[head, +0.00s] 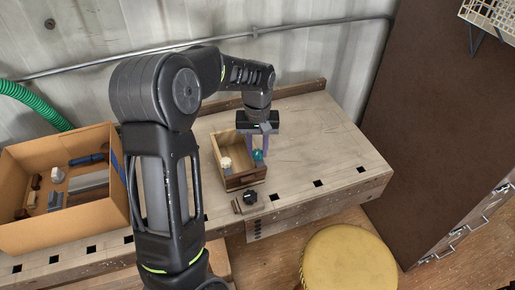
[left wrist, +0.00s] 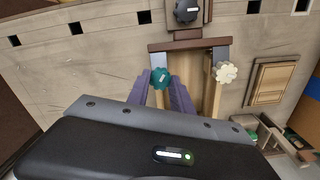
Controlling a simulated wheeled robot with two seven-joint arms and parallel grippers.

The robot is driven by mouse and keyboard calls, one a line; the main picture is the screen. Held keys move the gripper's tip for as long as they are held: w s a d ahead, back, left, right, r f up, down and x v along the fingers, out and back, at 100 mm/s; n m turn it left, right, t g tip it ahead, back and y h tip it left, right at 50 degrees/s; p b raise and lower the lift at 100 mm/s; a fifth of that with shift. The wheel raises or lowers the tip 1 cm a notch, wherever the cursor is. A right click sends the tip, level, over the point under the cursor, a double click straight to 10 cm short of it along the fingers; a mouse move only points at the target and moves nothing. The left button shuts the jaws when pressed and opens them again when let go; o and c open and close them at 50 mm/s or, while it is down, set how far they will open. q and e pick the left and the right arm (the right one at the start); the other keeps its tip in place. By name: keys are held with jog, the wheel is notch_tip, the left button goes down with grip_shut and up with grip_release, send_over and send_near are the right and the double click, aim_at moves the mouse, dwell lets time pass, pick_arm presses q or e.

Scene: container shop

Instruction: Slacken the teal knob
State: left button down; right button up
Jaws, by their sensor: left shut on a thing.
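The teal knob (head: 258,155) sits on the right side of a small wooden box-like fixture (head: 246,182) on the workbench. It also shows in the left wrist view (left wrist: 161,77), with a pale mark on its face. My left gripper (head: 259,146) reaches down from above, its purple fingers one on each side of the knob and shut on it. The fingers hide part of the knob's sides. My right gripper is not in view.
A cream knob (head: 225,163) is on the opposite side of the fixture. A black knob (head: 250,197) on a wooden block is in front. A cardboard box (head: 60,238) with parts stands left. A yellow stool (head: 348,262) is at front right. The bench's right part is clear.

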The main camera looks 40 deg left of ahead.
aim_at(257, 151)
pick_arm(q)
jog(key=c, duration=1.1)
grip_release()
notch_tip(257, 151, up, 8)
jog(key=shift+f+b, duration=0.1)
jog(key=shift+b, duration=0.3)
